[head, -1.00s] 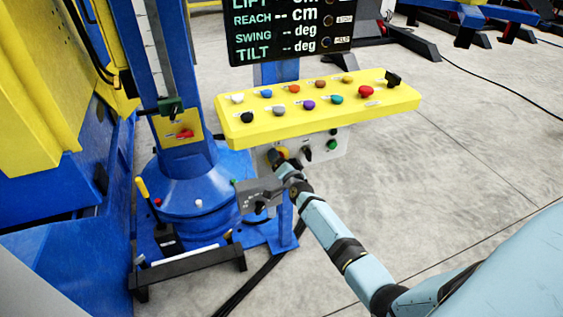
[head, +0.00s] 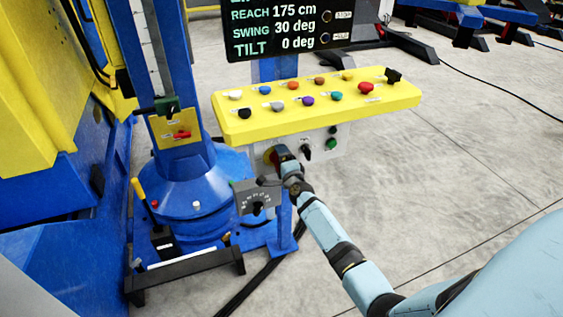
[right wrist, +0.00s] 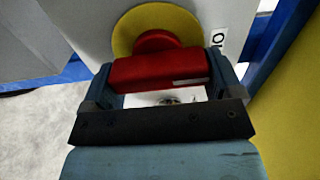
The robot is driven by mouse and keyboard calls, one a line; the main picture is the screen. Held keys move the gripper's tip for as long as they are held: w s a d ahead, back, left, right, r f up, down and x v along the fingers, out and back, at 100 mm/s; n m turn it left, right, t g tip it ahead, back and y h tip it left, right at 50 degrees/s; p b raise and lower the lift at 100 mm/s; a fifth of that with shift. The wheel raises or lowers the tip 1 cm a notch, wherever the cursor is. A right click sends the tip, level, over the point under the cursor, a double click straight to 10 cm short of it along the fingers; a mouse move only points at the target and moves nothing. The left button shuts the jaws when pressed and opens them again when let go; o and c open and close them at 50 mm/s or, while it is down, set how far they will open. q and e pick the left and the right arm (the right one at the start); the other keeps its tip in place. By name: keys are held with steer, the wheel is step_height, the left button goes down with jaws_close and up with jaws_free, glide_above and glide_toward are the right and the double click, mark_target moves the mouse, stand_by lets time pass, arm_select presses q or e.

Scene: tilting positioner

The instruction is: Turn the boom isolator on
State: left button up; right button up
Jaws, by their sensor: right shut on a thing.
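The boom isolator is a red handle (right wrist: 160,70) on a round yellow plate (right wrist: 128,38), mounted on a pale grey panel below the yellow console. My right gripper (right wrist: 163,74) is shut on the red handle, one finger at each end of the bar. In the head view the right gripper (head: 284,156) is at the panel's left part and covers most of the isolator. A white label with dark lettering (right wrist: 217,37) is beside the plate, partly hidden. My left gripper is not in view.
A black selector knob (head: 306,148) and green buttons (head: 331,144) are right of the isolator. The yellow console (head: 345,105) with coloured buttons overhangs it. The display (head: 285,32) reads reach 175 cm, swing 30 deg, tilt 0 deg. A grey dial box (head: 257,196) stands below left.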

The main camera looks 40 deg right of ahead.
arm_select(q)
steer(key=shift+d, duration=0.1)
arm_select(e)
steer(key=shift+m, duration=0.3)
steer(key=o, duration=0.7)
steer(key=shift+o, duration=0.2)
arm_select(q)
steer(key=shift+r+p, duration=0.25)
steer(key=shift+p, duration=0.5)
arm_select(e)
steer(key=v, duration=1.4)
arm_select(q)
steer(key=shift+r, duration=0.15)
arm_select(e)
steer(key=shift+w, duration=0.1)
